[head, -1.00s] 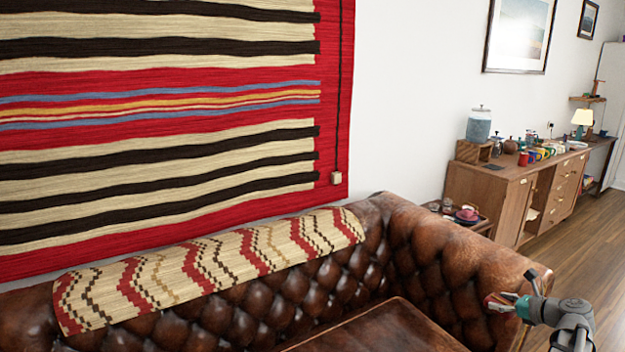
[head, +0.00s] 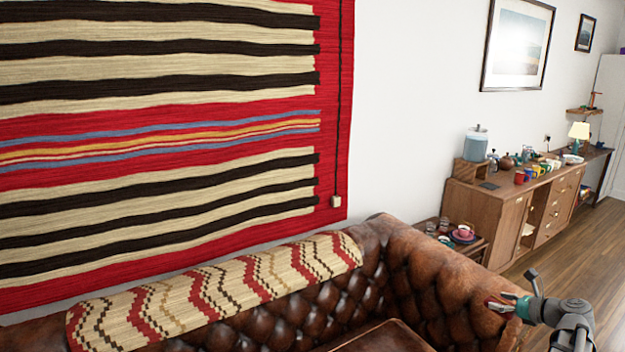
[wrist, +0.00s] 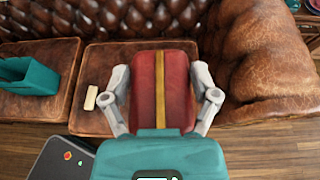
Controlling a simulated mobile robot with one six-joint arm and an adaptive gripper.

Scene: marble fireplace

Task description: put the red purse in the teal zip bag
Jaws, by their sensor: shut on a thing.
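The red purse (wrist: 162,92), with a yellow stripe down its middle, is between the fingers of my gripper (wrist: 163,103) in the wrist view. The fingers are shut on its two sides, and it is held above the sofa seat and floor. The teal zip bag (wrist: 28,77) stands on the sofa seat at the left of the wrist view, apart from the purse; its inside is hard to make out. In the head view my gripper (head: 508,303) is small at the lower right, by the sofa arm, and a bit of red shows there.
The brown leather sofa (head: 440,275) has a high tufted back and a thick right arm. A small cream block (wrist: 90,98) lies on its seat. A dark flat-topped thing (wrist: 50,158) is at the lower left of the wrist view. Wooden floor (wrist: 270,145) is open at right.

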